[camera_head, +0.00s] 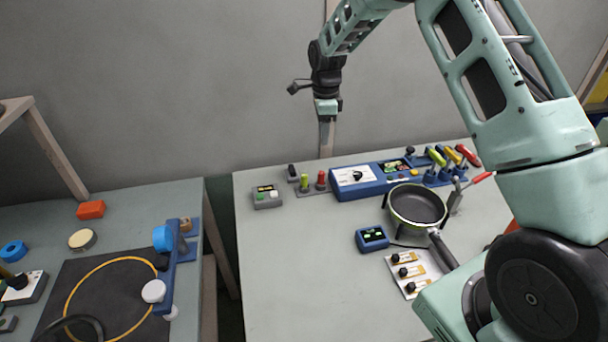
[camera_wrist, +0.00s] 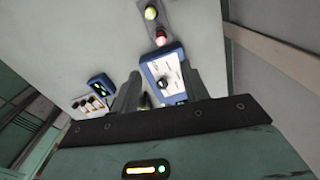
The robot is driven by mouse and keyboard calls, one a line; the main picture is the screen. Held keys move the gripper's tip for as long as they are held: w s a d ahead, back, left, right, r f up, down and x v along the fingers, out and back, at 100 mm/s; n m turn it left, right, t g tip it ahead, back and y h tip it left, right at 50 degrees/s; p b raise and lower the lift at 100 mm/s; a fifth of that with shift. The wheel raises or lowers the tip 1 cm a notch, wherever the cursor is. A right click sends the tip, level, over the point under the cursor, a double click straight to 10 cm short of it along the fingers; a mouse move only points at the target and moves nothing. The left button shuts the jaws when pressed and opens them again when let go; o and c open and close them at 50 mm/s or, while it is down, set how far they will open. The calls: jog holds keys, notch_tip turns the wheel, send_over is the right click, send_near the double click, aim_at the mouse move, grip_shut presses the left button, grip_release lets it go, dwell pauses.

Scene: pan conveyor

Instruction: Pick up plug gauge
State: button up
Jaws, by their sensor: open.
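No thing is labelled as the plug gauge. A green-capped peg (camera_head: 304,183) and a red-capped peg (camera_head: 321,181) stand upright on a small grey base near the back of the right table, and they may be it. In the wrist view, the green cap (camera_wrist: 151,13) and red cap (camera_wrist: 161,38) show at the top, beyond my fingers. My gripper (camera_head: 326,122) hangs above and behind the pegs in the head view, apart from them. In the wrist view its two fingers (camera_wrist: 162,76) are spread, with nothing held between them.
A blue gauge box (camera_head: 357,179) with a dial stands right of the pegs, and a grey button box (camera_head: 267,197) stands left. The table's front left (camera_head: 290,280) is clear.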

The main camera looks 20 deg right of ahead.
jog(key=p, duration=0.4)
send_near(322, 172)
jog(key=f, duration=0.5)
jog(key=shift+s+a, duration=0.25)
jog(key=shift+w+d+f+p, duration=0.15)
jog(key=shift+f+p, duration=1.25)
jog(key=shift+f, duration=1.3)
jog(key=c, duration=1)
